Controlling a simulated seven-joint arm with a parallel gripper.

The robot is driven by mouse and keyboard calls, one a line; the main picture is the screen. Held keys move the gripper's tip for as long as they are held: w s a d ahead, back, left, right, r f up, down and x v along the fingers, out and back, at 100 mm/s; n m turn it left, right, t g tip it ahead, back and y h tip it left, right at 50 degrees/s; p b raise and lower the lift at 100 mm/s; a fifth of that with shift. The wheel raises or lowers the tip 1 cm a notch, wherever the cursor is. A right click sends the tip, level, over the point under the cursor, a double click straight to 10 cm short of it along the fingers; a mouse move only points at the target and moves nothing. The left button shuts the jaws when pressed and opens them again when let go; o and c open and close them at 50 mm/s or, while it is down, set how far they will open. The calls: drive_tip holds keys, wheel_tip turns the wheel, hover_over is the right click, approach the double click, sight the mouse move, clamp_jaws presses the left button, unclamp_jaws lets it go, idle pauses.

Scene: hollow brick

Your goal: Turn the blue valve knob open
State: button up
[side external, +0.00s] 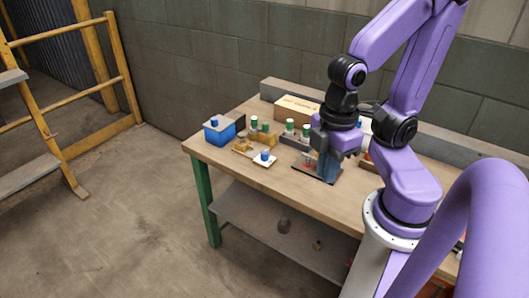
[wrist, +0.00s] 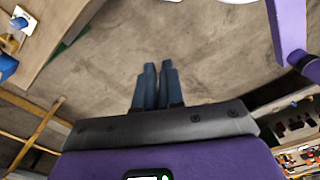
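A blue knob (side external: 265,155) stands on a small white plate near the table's front edge in the side view. It also shows in the wrist view (wrist: 19,23) at the upper left. A second blue knob (side external: 214,121) sits on a blue box (side external: 219,133) at the table's left end; I cannot tell which one is the valve. My gripper (wrist: 157,72) has its blue-grey fingers together, with nothing seen between them. In the side view my gripper (side external: 327,165) is to the right of both knobs, apart from them, over or near a dark base plate.
Green-capped pieces (side external: 290,126) and a cardboard box (side external: 296,108) stand behind the knobs. A low yellowish piece (side external: 242,147) lies between the blue box and the white plate. The wooden table (side external: 285,185) has clear room along its front edge. A yellow railing stands at the left.

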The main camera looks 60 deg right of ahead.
drive_tip(key=o, duration=0.5)
drive_tip(key=shift+w+a, duration=0.1)
drive_tip(key=shift+w, duration=0.1)
drive_tip(key=o, duration=0.3)
drive_tip(key=w+a, duration=0.1)
drive_tip(key=w, duration=1.2)
drive_tip(key=m, duration=0.1)
hover_over(265, 151)
wheel_tip(265, 151, down, 10)
wheel_tip(265, 151, down, 18)
drive_tip(key=shift+s+r, duration=0.15)
drive_tip(key=shift+r, duration=0.1)
drive_tip(key=shift+c, duration=0.2)
drive_tip(key=c, duration=1)
